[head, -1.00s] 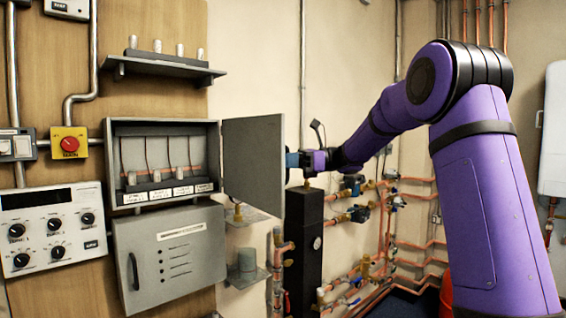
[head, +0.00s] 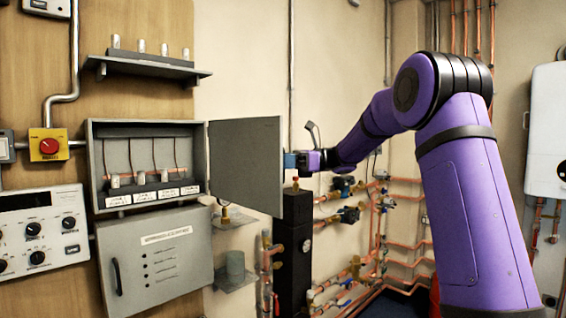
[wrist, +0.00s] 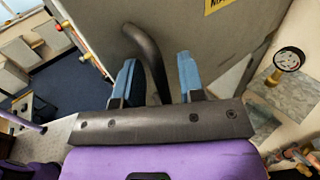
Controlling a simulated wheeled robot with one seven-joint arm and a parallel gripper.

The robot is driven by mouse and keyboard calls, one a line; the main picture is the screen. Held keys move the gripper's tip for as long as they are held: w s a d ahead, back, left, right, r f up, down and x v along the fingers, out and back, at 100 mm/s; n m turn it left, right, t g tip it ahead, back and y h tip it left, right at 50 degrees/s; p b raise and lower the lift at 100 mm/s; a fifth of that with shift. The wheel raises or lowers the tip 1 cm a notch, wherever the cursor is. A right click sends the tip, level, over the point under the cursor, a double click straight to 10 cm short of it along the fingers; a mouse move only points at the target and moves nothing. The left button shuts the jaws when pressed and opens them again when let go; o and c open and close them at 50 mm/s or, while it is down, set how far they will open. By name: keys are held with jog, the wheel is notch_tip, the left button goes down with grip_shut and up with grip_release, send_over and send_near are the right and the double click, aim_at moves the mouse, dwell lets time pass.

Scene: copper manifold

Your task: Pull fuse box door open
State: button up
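The grey fuse box (head: 97,166) hangs on the wooden board in the head view, with its inside showing. Its door (head: 245,165) stands swung out to the right, inner face towards the head camera. My gripper (head: 290,161) is at the door's free right edge, on the outer side, and the door partly hides it. In the wrist view, the dark curved door handle (wrist: 148,48) runs between the two blue fingers of my gripper (wrist: 158,82). The fingers are apart, with visible gaps on both sides of the handle.
A second grey cabinet (head: 155,265) with a shut front is below the fuse box. A shelf (head: 150,67) is above it. A black column (head: 293,250), copper pipes and valves stand below and right of my gripper. A gauge (wrist: 290,60) shows in the wrist view.

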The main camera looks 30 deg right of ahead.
jog(key=v, duration=1)
jog(key=shift+s+d, duration=0.15)
jog(key=shift+d, duration=0.2)
jog(key=s+a+f+n+g+h, duration=0.3)
jog(key=s+a+n+h, duration=0.55)
jog(key=s+a, duration=0.85)
jog(key=s+f+n+t+h, duration=0.1)
jog(key=s+f+n+h, duration=0.2)
jog(key=s, duration=0.3)
jog(key=s+d+f+n+t+h, duration=0.1)
jog(key=s+f+n+h, duration=0.2)
jog(key=s+n, duration=0.2)
jog(key=s+f+n+t+h, duration=0.1)
jog(key=s+f+n+h, duration=0.2)
jog(key=s, duration=0.6)
jog(key=shift+d+f+n+t, duration=0.15)
jog(key=shift+d+n+t, duration=0.2)
jog(key=shift+n, duration=0.5)
